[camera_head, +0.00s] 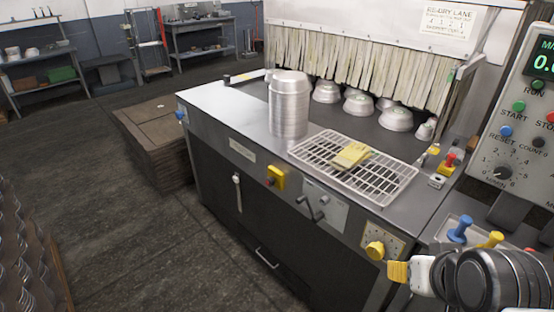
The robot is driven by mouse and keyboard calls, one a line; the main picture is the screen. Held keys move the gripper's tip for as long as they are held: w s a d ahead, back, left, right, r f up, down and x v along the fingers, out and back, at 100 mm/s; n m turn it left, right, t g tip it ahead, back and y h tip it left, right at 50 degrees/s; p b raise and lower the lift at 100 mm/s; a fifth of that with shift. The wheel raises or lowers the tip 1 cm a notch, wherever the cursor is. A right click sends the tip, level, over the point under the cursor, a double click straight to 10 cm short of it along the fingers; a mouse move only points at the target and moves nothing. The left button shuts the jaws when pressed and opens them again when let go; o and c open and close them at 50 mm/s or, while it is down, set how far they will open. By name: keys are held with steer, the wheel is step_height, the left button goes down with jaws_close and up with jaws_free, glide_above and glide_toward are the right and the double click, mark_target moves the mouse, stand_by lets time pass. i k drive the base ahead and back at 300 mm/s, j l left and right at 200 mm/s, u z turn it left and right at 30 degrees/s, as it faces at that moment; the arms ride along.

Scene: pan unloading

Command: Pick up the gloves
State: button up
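The gloves (352,155) are a small yellow, flat-lying pile on a white wire rack (318,142) on top of the machine's metal counter. I cannot make out single gloves in the pile. My gripper (399,272) is at the lower right, in front of the machine's front edge, with a yellow pad at its left end. It is well apart from the gloves, below and to the right of them. Its fingers are seen from the side, so I cannot tell if it is open or shut.
A tall stack of metal pans (289,105) stands left of the rack. Several upturned pans (358,103) sit behind, under a strip curtain (360,70). A control panel (520,115) stands at the right. A brown stack (160,140) is left of the machine; the floor in front is open.

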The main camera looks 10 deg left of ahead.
mark_target(350, 157)
steer(key=i+j+z, duration=0.3)
steer(key=j, duration=0.35)
steer(key=j+z, duration=0.3)
steer(key=j, duration=0.3)
steer(key=j+z, duration=0.35)
steer(key=j, duration=0.35)
steer(key=j+z, duration=0.3)
steer(key=j, duration=0.45)
steer(key=j+z, duration=0.3)
steer(key=j, duration=0.35)
steer(key=k+j+z, duration=0.3)
steer(key=j, duration=0.35)
steer(key=i+j, duration=0.05)
